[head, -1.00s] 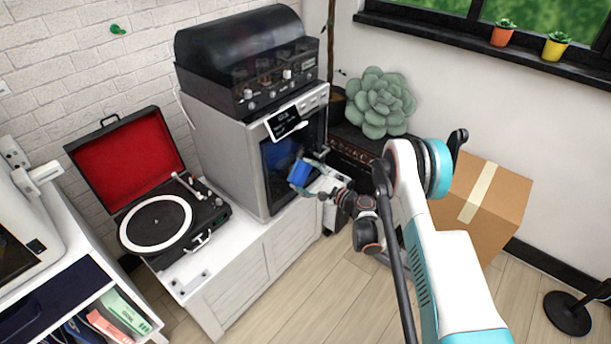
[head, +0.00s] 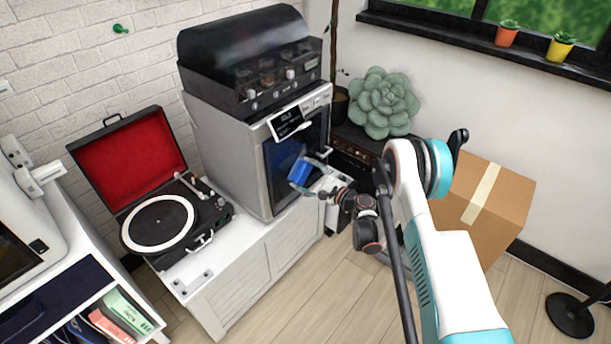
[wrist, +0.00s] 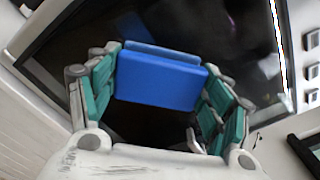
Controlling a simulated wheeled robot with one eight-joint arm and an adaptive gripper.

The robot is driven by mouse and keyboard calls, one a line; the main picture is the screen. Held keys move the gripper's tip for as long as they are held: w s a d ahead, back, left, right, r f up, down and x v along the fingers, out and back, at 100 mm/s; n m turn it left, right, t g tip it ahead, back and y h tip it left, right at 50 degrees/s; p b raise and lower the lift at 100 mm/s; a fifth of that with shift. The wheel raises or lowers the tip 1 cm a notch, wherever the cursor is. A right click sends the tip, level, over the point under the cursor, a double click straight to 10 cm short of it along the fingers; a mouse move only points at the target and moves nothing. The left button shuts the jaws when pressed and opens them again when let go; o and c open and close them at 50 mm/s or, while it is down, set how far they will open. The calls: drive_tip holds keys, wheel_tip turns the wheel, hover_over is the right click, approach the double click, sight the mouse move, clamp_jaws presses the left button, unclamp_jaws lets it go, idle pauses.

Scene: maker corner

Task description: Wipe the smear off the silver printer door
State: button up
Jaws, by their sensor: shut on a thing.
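The silver printer (head: 225,150) stands on a white cabinet, and its door (head: 279,158) has a dark glass pane facing my arm. My gripper (head: 305,181) is shut on a blue sponge (head: 299,170) in front of the lower part of the door. In the wrist view the sponge (wrist: 160,78) sits between the green-padded fingers, with the dark door glass (wrist: 90,30) behind it. I cannot tell whether the sponge touches the glass. A faint purplish patch (wrist: 243,52) shows on the glass right of the sponge; I cannot tell if it is the smear or a reflection.
A black machine with a domed cover (head: 250,55) sits on the printer. An open red-lined turntable (head: 165,220) stands left on the white cabinet (head: 255,262). A succulent (head: 380,103) is behind right, and a cardboard box (head: 505,205) is right of my arm. The floor in front is clear.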

drive_tip(key=shift+x, duration=0.8)
drive_tip(key=shift+d, duration=0.1)
drive_tip(key=shift+w+d, duration=1.25)
drive_tip(key=shift+w, duration=0.25)
drive_tip(key=shift+r, duration=0.9)
drive_tip(key=shift+s+a, duration=1.3)
drive_tip(key=shift+s, duration=0.25)
drive_tip(key=shift+s+a, duration=1.25)
drive_tip(key=shift+s, duration=0.3)
drive_tip(key=shift+s+r, duration=0.1)
drive_tip(key=shift+r, duration=0.75)
drive_tip(key=shift+w+d, duration=0.8)
drive_tip(key=shift+w, duration=0.3)
drive_tip(key=shift+w+d, duration=0.8)
drive_tip(key=shift+w, duration=0.3)
drive_tip(key=shift+w+d, duration=0.85)
drive_tip(key=shift+w, duration=0.25)
drive_tip(key=shift+d, duration=0.1)
